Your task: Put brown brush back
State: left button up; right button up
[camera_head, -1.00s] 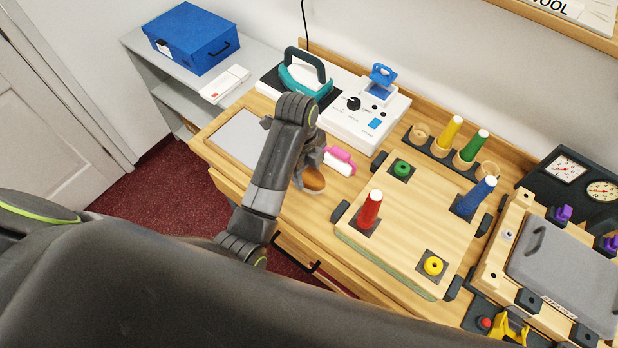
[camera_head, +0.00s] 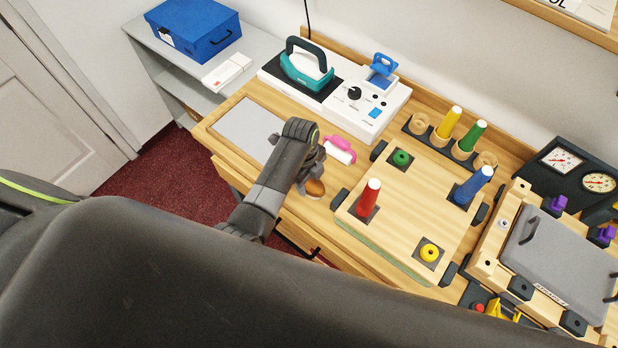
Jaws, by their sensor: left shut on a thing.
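The brown brush (camera_head: 315,188) shows as a small rounded brown end at the front left of the counter, left of the board with the pegs. My left gripper (camera_head: 312,172) is around its upper part and shut on it. The gripper and wrist hide much of the brush, so I cannot tell whether it touches the counter. My right gripper is not in view.
A pink-and-white roller (camera_head: 340,150) lies just behind the gripper. A wooden board (camera_head: 415,210) with a red peg (camera_head: 368,198) stands to the right. A grey plate (camera_head: 248,131), a teal iron (camera_head: 306,66) and a white device (camera_head: 362,108) lie behind.

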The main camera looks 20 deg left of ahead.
pick_arm(q)
jog(key=o, duration=0.8)
jog(key=shift+f, duration=0.1)
jog(key=shift+o, duration=0.7)
jog(key=r, duration=0.3)
jog(key=r+b, duration=0.1)
jog(key=r, duration=0.2)
jog(key=a+r+b, duration=0.1)
jog(key=r, duration=0.2)
jog(key=shift+w+r, duration=0.25)
jog(key=shift+r, duration=0.05)
jog(key=shift+a+r+p, duration=0.2)
jog(key=shift+r+p, duration=0.85)
jog(key=shift+r, duration=0.25)
